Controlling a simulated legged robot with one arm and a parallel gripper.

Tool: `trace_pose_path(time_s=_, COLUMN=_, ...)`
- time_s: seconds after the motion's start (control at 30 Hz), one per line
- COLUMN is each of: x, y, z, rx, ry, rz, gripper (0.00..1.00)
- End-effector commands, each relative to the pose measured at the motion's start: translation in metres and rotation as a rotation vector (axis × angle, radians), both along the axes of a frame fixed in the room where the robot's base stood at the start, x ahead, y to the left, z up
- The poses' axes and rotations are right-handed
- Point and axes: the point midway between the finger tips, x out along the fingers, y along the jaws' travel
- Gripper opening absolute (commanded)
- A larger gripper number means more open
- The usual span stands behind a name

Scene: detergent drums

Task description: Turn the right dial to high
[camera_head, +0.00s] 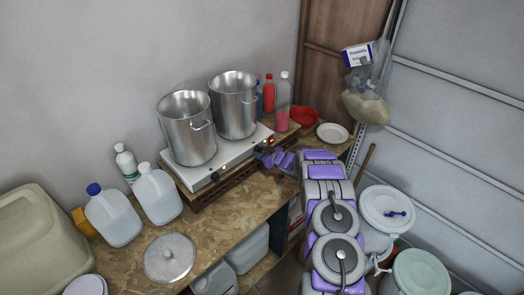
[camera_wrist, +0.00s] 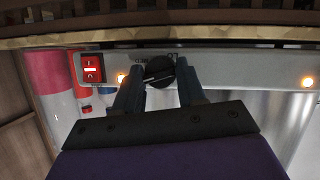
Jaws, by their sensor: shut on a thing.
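The right dial is a black round knob (camera_wrist: 158,72) on the pale front panel (camera_wrist: 225,68) of the double hot plate. Its light pointer line lies nearly level across it in the upside-down wrist view. My gripper (camera_wrist: 160,85) is shut on this dial, with one dark finger on each side. In the head view my gripper (camera_head: 262,153) is at the right part of the hot plate's front (camera_head: 188,180), where its fingers hide the dial. A left dial (camera_head: 215,176) shows farther along the panel.
Two steel pots (camera_head: 188,130) (camera_head: 233,105) stand on the hot plate. A red switch (camera_wrist: 91,68) and a glowing orange lamp (camera_wrist: 122,79) sit beside the right dial. Bottles (camera_head: 283,95), a red bowl (camera_head: 303,117) and a white plate (camera_head: 332,133) stand right of it.

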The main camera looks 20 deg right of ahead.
Motion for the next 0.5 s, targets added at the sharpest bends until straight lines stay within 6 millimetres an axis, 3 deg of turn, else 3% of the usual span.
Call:
trace_pose_path(time_s=0.37, x=0.0006, y=-0.0005, z=0.0006, rx=0.004, ry=0.0, rz=-0.001, gripper=0.09)
trace_pose_path(time_s=0.4, x=0.0005, y=-0.0006, z=0.0006, rx=0.004, ry=0.0, rz=-0.001, gripper=0.41)
trace_pose_path(time_s=0.5, x=0.0005, y=-0.0007, z=0.0008, rx=0.003, ry=0.0, rz=-0.001, gripper=0.49)
